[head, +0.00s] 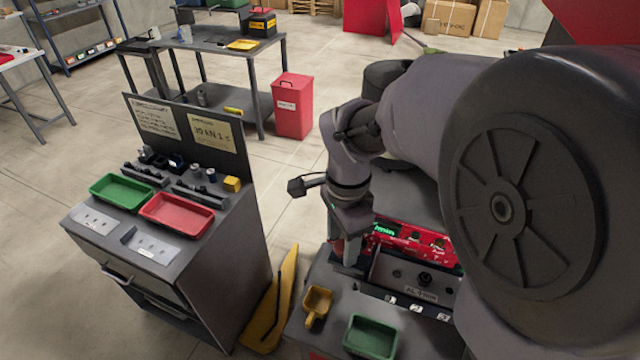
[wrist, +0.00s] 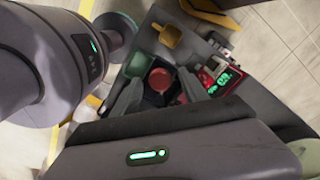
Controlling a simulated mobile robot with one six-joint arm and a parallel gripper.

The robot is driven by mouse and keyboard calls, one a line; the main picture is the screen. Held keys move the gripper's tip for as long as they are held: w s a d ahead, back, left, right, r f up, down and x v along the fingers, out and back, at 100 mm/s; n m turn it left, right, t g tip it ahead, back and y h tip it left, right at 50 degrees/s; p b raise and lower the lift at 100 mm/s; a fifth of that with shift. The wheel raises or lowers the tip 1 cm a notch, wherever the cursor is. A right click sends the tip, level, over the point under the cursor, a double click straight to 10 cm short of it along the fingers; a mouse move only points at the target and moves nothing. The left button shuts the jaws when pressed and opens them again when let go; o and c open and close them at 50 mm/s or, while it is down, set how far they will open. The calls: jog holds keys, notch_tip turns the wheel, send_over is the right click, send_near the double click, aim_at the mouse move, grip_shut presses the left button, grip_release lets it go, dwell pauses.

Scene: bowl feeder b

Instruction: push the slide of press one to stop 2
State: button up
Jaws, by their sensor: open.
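My gripper (head: 348,262) points down at the left end of the grey press bench, beside the red panel (head: 405,236). In the wrist view my open gripper (wrist: 160,90) has a round red knob (wrist: 160,79) between or below its two fingers; I cannot tell whether they touch it. It may be the handle of the slide. In the head view the gripper hides most of that spot. A grey plate (head: 385,270) with dark round parts lies right of the gripper. White tags 1 (head: 390,299), 2 (head: 415,307) and 3 (head: 443,317) run along its front edge.
A yellow scoop (head: 317,302) and a green tray (head: 370,338) lie in front of the gripper. A separate cabinet at left carries a green tray (head: 122,191) and a red tray (head: 177,214). A yellow board (head: 272,305) leans between the benches. My arm blocks the right side.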

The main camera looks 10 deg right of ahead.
grip_shut()
jog(key=shift+r, duration=0.1)
dwell(1.3)
